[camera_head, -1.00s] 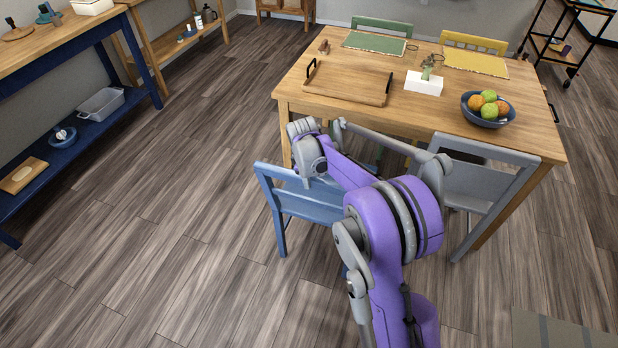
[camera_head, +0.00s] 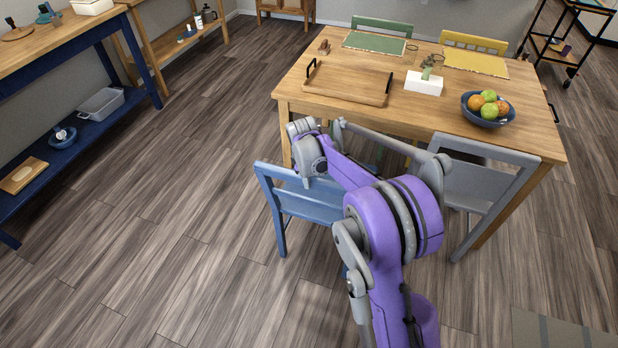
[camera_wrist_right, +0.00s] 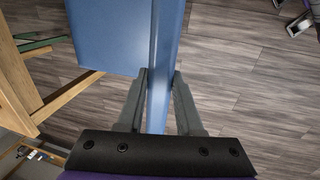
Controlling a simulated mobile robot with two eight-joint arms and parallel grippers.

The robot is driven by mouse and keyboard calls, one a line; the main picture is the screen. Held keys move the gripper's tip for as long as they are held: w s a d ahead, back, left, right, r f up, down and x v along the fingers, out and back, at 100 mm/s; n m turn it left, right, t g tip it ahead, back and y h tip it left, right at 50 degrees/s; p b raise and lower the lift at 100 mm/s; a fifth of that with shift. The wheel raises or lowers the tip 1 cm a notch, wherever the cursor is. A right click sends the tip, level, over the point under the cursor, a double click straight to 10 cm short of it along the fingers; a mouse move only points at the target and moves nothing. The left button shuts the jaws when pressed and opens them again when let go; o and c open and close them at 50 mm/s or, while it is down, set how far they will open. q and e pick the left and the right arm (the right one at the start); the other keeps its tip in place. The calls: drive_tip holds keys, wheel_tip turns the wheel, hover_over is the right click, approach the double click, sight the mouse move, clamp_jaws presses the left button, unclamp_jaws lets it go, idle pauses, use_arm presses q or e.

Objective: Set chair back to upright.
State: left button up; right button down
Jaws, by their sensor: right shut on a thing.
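The blue chair (camera_head: 300,207) stands at the near left side of the wooden table, its back toward me. It looks roughly upright, but my right arm covers its right part, so I cannot tell any small tilt. My right gripper shows in the right wrist view (camera_wrist_right: 158,88), with one finger on each side of a blue bar of the chair (camera_wrist_right: 157,105), shut on it. In the head view the gripper's fingers are mostly hidden at the top of the chair back. My left gripper is not in view.
The wooden table (camera_head: 430,115) bears a tray (camera_head: 345,84) and a fruit bowl (camera_head: 475,116). A grey chair (camera_head: 480,185) stands close on the right of my arm. Green (camera_head: 383,25) and yellow (camera_head: 473,42) chairs are behind the table. The floor at left is clear.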

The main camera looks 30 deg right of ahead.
drive_tip(key=w+d+p, duration=0.1)
drive_tip(key=w+d, duration=0.4)
drive_tip(key=shift+d+r+g+y+p, duration=0.3)
drive_tip(key=shift+d+r+g+y, duration=0.05)
drive_tip(key=shift+g+y, duration=0.05)
drive_tip(key=c, duration=0.6)
unclamp_jaws()
drive_tip(key=shift+o, duration=0.2)
drive_tip(key=shift+s, duration=0.1)
wheel_tip(320, 180, up, 11)
drive_tip(key=shift+s+a+p, duration=0.3)
drive_tip(key=shift+a+p, duration=0.05)
drive_tip(key=shift+a, duration=0.1)
